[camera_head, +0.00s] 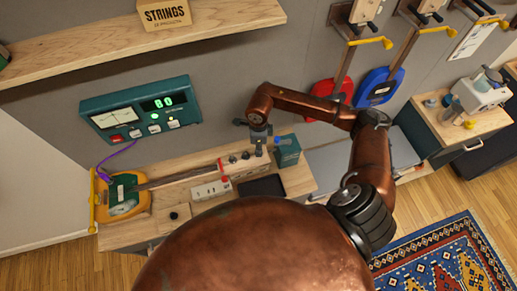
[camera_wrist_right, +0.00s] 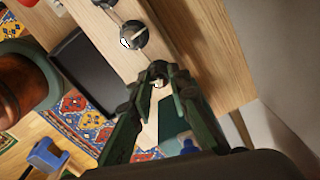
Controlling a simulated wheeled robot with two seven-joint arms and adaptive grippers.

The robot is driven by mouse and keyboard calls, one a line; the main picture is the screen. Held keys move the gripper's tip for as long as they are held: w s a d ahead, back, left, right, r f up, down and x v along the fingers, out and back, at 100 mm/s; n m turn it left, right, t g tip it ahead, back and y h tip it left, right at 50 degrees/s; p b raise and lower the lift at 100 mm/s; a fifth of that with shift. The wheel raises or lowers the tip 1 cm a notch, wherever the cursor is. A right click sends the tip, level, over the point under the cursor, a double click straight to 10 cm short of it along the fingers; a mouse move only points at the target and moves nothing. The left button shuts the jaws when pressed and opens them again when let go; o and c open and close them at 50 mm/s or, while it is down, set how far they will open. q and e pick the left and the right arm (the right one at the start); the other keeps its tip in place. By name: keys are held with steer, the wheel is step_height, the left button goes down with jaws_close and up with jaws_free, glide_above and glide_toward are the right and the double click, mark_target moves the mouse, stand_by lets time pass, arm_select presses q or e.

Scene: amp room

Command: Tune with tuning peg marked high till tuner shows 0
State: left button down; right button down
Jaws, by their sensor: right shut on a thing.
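The tuner (camera_head: 140,107) is a teal wall panel with a white dial and a green display (camera_head: 164,102) that looks like 60 or 80; the first digit is unclear. An orange and green stringed instrument (camera_head: 122,200) lies on the bench, its neck running right to a headstock with several pegs. My right gripper (camera_head: 259,133) is over the right end of the headstock. In the right wrist view the right gripper (camera_wrist_right: 158,75) is shut on a tuning peg (camera_wrist_right: 158,69), mostly hidden by the fingers. Another dark peg (camera_wrist_right: 132,35) stands beside it. No peg marking is legible. My left gripper is out of view.
A teal box (camera_head: 287,151) stands just right of the headstock. A wooden shelf (camera_head: 100,42) hangs above. Red and blue instruments (camera_head: 378,86) hang on the wall at right.

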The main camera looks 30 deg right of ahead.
stand_by(0.3)
steer(key=c, duration=1.8)
jaws_free()
step_height(320, 180, up, 12)
steer(key=shift+r, duration=0.1)
steer(key=shift+a, duration=0.1)
